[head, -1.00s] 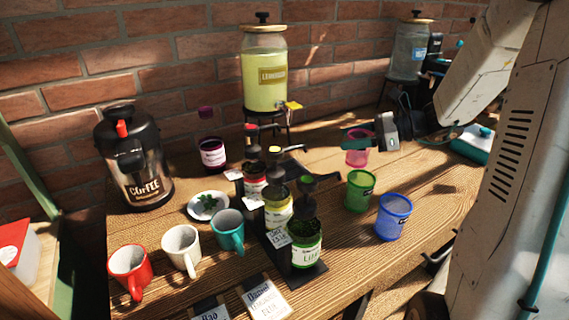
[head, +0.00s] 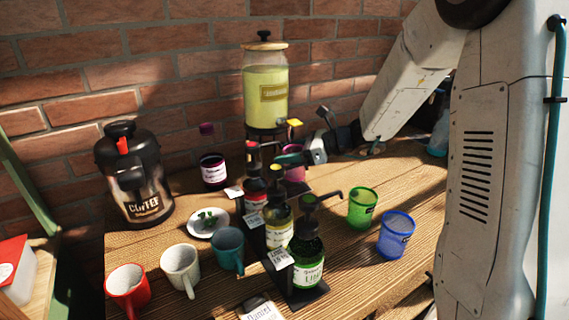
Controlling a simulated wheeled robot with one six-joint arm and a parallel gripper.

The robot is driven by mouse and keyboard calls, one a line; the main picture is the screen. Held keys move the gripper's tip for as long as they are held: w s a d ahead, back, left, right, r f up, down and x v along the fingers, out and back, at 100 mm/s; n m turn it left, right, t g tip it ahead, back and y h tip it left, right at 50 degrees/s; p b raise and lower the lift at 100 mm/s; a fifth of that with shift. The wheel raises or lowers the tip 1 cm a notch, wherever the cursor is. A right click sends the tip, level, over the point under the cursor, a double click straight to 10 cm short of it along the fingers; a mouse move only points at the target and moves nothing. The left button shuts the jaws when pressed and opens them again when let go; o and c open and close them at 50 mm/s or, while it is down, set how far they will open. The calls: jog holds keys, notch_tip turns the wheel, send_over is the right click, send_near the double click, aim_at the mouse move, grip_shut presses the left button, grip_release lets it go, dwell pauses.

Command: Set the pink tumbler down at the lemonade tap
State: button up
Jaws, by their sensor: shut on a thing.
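The pink tumbler (head: 295,174) is in the head view, upright, just in front of the lemonade dispenser and partly hidden by my gripper and a pump bottle. My gripper (head: 292,158) is shut on the tumbler near its upper part. The lemonade dispenser (head: 265,88) is a tall glass jar of yellow liquid on a dark stand against the brick wall. Its tap, with a yellow tag (head: 295,122), points toward the tumbler's side. I cannot tell whether the tumbler's base touches the table.
Pump bottles (head: 307,255) stand in a dark rack in front of the tumbler. A green tumbler (head: 362,207) and a blue tumbler (head: 396,234) stand at right. A coffee urn (head: 135,178), mugs (head: 180,268) and a saucer (head: 208,232) are at left.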

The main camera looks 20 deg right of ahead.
jog(key=shift+w+a+f, duration=0.1)
jog(key=shift+w+a, duration=0.25)
jog(key=shift+a, duration=0.25)
jog(key=shift+d+f, duration=0.1)
jog(key=shift+f, duration=1.55)
jog(key=o, duration=1)
jog(key=shift+f, duration=0.15)
jog(key=shift+r, duration=0.2)
jog(key=v, duration=1.2)
